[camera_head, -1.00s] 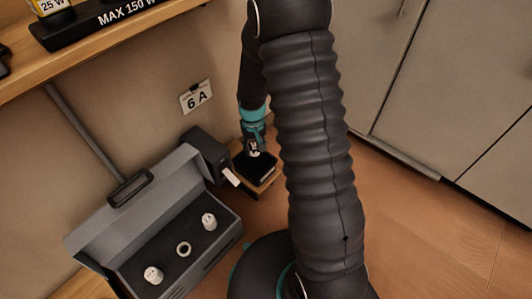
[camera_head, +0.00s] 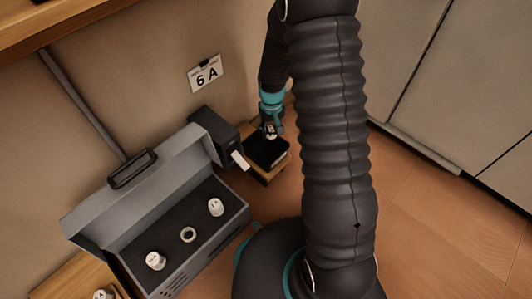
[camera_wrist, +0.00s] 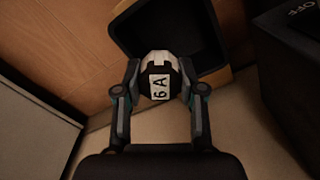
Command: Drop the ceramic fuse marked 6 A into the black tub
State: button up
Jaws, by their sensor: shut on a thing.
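My gripper (camera_wrist: 160,82) is shut on a white ceramic fuse (camera_wrist: 159,66), whose label reads 6 A in the wrist view. The black tub (camera_wrist: 205,35) is open and looks empty where I can see into it. In the wrist view the fuse overlaps the near part of the tub opening. In the head view my gripper (camera_head: 270,128) is at the far side of the black tub (camera_head: 268,153), pointing down, with the fuse small and pale in its fingers. The height of the fuse over the tub is hard to tell.
The tub sits on a small wooden stand (camera_head: 273,174). Left of it are a dark box (camera_head: 216,130) with a white tag and an open grey toolbox (camera_head: 150,200) holding several white pieces. A 6 A sign (camera_head: 206,75) hangs on the wall. Cabinets (camera_head: 450,80) stand at right.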

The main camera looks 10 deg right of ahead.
jog(key=o, duration=1.2)
notch_tip(320, 180, up, 12)
jog(key=shift+f, duration=0.1)
